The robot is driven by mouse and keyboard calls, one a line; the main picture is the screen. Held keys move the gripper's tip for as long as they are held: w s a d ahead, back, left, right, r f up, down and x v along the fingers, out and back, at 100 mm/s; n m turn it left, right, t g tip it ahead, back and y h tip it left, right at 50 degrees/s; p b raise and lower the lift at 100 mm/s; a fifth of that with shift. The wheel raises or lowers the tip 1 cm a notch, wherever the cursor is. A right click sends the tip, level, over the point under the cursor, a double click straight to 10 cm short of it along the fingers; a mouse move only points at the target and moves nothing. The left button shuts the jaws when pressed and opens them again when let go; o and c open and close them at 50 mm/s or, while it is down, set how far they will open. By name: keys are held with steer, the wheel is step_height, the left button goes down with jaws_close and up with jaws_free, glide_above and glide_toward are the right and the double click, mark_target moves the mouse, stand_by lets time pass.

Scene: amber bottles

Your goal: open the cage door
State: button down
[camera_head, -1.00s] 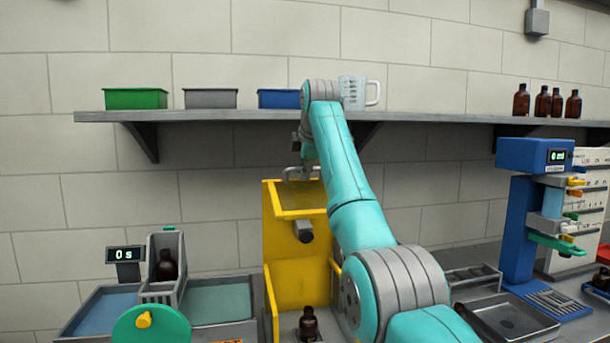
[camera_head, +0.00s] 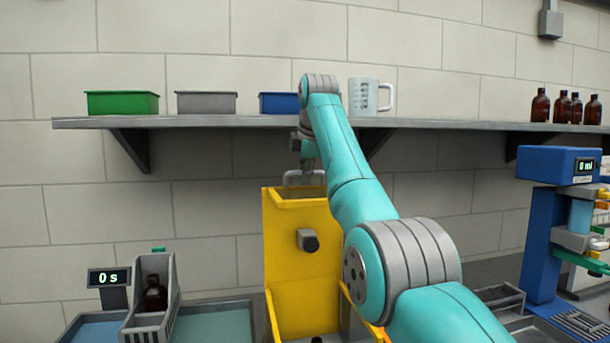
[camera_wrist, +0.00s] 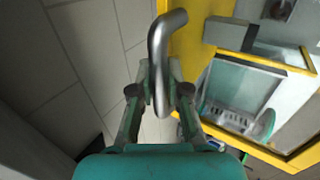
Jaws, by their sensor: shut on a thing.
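The yellow cage (camera_head: 284,222) stands in the middle of the head view, with a grey-black knob on its front. A grey metal handle (camera_head: 303,178) shows at its top, below my gripper (camera_head: 307,150), which is partly hidden by my arm. In the wrist view, my gripper (camera_wrist: 158,88) is shut on the bent metal handle (camera_wrist: 166,45). The handle runs up from between the fingers, beside a yellow frame (camera_wrist: 185,40). I cannot tell from these views how far the door stands open.
A shelf (camera_head: 210,122) behind holds a green bin (camera_head: 122,103), a grey bin (camera_head: 206,103), a blue bin (camera_head: 279,103), a measuring jug (camera_head: 365,96) and several amber bottles (camera_head: 540,106). A timer (camera_head: 109,278) stands left, by a bottle in a grey holder (camera_head: 153,296). A blue dispenser (camera_head: 545,210) stands right.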

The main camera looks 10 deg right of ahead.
stand_by(0.3)
steer(key=c, duration=1.1)
jaws_free()
steer(key=shift+c, duration=0.2)
steer(key=shift+r, duration=0.1)
steer(key=v, duration=1.1)
steer(key=shift+s+r, duration=0.25)
steer(key=shift+r, duration=0.1)
steer(key=shift+s, duration=0.1)
